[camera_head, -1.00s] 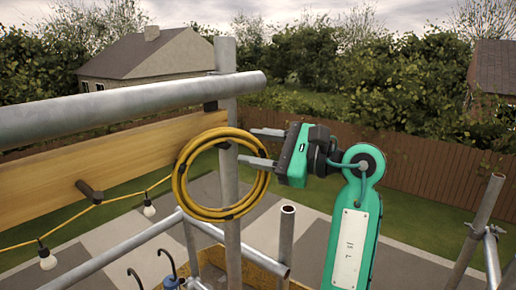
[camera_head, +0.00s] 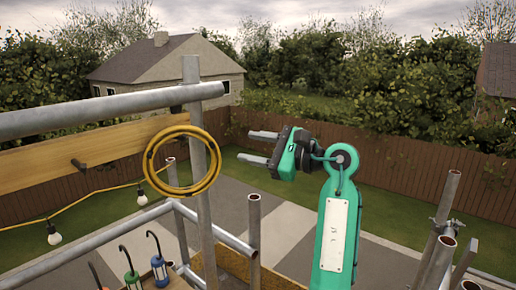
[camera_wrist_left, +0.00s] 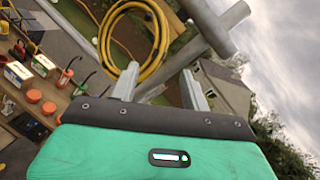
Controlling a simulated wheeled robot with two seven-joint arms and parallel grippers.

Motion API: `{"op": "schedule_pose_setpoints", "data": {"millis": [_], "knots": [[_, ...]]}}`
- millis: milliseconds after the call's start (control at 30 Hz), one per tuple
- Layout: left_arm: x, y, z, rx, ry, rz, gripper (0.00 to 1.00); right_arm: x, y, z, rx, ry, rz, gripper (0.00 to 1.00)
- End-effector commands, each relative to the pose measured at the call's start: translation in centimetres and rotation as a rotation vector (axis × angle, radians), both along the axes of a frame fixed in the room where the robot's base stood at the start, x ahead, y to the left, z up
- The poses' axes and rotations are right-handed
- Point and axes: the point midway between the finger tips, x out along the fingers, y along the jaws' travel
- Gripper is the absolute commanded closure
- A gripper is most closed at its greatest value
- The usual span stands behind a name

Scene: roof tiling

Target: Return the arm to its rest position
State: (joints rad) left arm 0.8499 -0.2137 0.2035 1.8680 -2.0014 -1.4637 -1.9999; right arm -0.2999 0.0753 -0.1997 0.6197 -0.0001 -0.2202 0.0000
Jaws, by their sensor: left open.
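My left gripper (camera_head: 246,147) is open and empty in the head view, its fingers pointing left. Its green and black body is joined to my green left arm, which stands upright at the right of centre. A yellow coil (camera_head: 148,160) with dark bands hangs by the upright scaffold pole (camera_head: 206,210), to the left of the fingertips, with a gap between. What the coil hangs on is hard to see. In the left wrist view, the open fingers (camera_wrist_left: 160,76) show apart, with the coil (camera_wrist_left: 103,45) beyond them. My right gripper is not in view.
A thick horizontal scaffold tube (camera_head: 100,112) and a wooden board (camera_head: 90,148) cross the left side. A string of bulbs (camera_head: 54,236) hangs below. Lanterns (camera_head: 159,270) stand lower left. Short pipe ends (camera_head: 254,225) stick up near my arm. Open air lies around the gripper.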

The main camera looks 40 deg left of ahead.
Motion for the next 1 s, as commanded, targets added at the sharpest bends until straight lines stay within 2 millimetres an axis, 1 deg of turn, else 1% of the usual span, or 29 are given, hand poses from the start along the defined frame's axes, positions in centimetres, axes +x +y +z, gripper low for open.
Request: {"op": "schedule_pose_setpoints", "data": {"millis": [333, 400, 467, 567, 667, 700, 767, 800, 867, 900, 967, 1000], "knots": [[0.2, 0.3, -0.1, -0.001, 0.0, -0.001, 0.53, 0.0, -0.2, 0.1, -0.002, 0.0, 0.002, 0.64], [0.2, 0.4, -0.6, 0.0, -0.008, -0.01, 0.53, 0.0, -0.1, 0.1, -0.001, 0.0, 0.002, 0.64], [0.4, 0.5, -1.5, 0.001, -0.03, -0.03, 0.53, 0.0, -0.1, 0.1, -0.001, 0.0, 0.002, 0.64], [0.9, 0.9, -4.5, -0.003, -0.098, -0.092, 0.53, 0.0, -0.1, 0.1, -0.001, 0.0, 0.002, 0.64], [1.5, 1.2, -8.7, -0.02, -0.204, -0.183, 0.53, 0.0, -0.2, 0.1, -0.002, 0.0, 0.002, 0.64], [1.8, 1.3, -10.5, -0.034, -0.251, -0.221, 0.53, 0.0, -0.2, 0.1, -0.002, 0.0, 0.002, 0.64], [2.0, 1.3, -13.1, -0.059, -0.322, -0.276, 0.53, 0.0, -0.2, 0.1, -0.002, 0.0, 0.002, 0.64], [2.1, 1.2, -14.8, -0.081, -0.368, -0.31, 0.53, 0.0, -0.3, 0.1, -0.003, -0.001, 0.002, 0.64], [2.1, 1.0, -17.4, -0.119, -0.435, -0.357, 0.53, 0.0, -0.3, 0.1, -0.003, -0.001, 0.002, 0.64], [2.1, 0.8, -19.2, -0.149, -0.478, -0.388, 0.53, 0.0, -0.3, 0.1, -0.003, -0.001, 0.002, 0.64], [1.9, 0.3, -21.8, -0.199, -0.544, -0.427, 0.53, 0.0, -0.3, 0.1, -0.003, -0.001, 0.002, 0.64], [1.7, 0.0, -23.5, -0.237, -0.586, -0.448, 0.53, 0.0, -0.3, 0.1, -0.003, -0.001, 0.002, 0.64]]}}
